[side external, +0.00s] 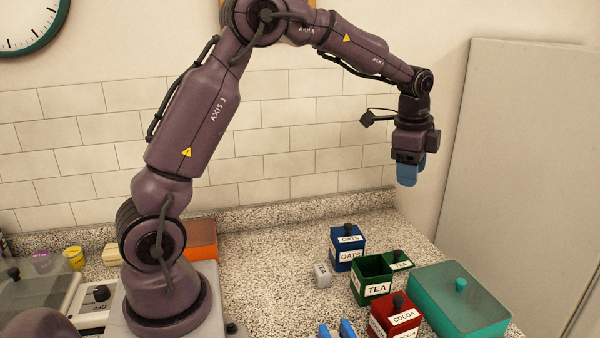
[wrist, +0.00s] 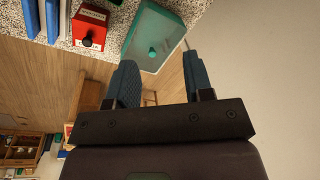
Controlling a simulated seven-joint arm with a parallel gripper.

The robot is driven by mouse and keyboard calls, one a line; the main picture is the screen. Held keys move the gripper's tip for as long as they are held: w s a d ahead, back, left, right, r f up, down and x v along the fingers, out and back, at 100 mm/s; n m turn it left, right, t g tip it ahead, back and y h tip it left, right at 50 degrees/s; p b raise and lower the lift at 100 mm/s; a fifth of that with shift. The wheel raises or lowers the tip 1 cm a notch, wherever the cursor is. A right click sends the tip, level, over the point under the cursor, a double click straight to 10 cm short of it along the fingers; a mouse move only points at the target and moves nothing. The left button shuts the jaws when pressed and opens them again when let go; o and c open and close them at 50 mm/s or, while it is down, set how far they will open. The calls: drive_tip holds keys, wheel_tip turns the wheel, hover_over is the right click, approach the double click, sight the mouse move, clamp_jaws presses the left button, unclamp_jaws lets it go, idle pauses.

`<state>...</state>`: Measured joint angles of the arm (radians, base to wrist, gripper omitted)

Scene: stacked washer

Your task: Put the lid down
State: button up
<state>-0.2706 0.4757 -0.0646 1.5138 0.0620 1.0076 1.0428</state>
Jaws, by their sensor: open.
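The green TEA canister (side external: 371,278) stands on the counter with its top open. Its green lid (side external: 399,261), labelled TEA with a dark knob, lies just right of and behind the canister, apparently on the counter. My gripper (side external: 408,174) is high above the counter, well over the lid and canister and touching nothing. In the wrist view my gripper (wrist: 158,60) has its two blue fingers apart with nothing between them. The TEA canister and lid cannot be made out in the wrist view.
A blue OATS canister (side external: 346,252) and a red COCOA canister (side external: 393,321) stand lidded nearby; the red one also shows in the wrist view (wrist: 88,22). A teal lidded box (side external: 459,312) is to the right. Counter behind is clear.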

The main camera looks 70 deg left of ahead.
drive_tip(key=s+d+r+n+t, duration=0.2)
drive_tip(key=s+d+r+n, duration=0.45)
drive_tip(key=s, duration=0.65)
drive_tip(key=s+d+n+t, duration=0.2)
drive_tip(key=s+d+n, duration=0.1)
drive_tip(key=s, duration=1)
drive_tip(key=shift+s+d+r+h, duration=0.15)
drive_tip(key=shift+d+r+h, duration=0.2)
drive_tip(key=shift+d, duration=0.3)
